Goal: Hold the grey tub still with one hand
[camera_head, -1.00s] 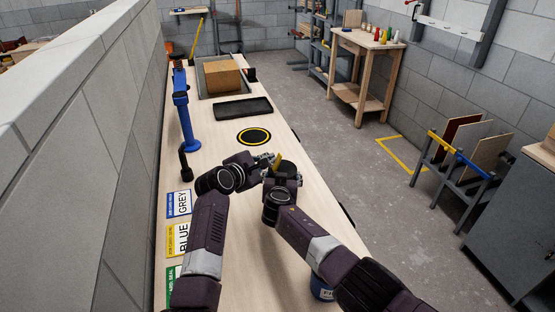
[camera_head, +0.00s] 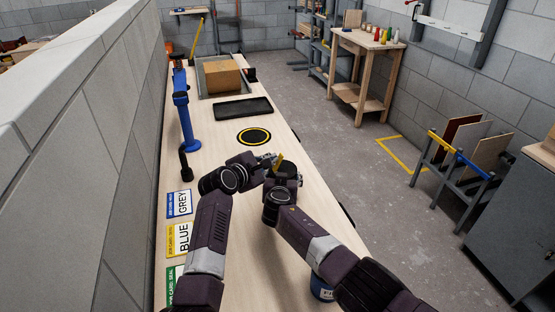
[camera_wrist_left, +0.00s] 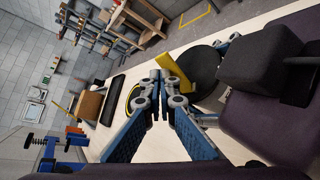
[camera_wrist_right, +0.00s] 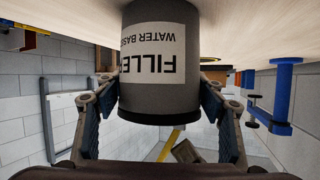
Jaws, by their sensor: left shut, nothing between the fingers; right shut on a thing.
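The dark grey tub (camera_wrist_right: 160,90), with a white filler label, stands upright on the bench and appears upside down in the right wrist view. My right gripper (camera_wrist_right: 165,105) is shut on it, one finger on each side. In the head view the tub's dark top (camera_head: 287,168) shows partly behind my right wrist. My left gripper (camera_head: 268,159) is shut and empty beside the tub's top. In the left wrist view its fingertips (camera_wrist_left: 157,88) are near a yellow piece (camera_wrist_left: 176,74) at the tub's dark round top (camera_wrist_left: 207,70). I cannot tell whether they touch.
A black disc with a yellow ring (camera_head: 254,137), a dark tray (camera_head: 243,108) and a cardboard box (camera_head: 222,77) lie farther along the bench. A blue can (camera_head: 321,288) is near the right edge.

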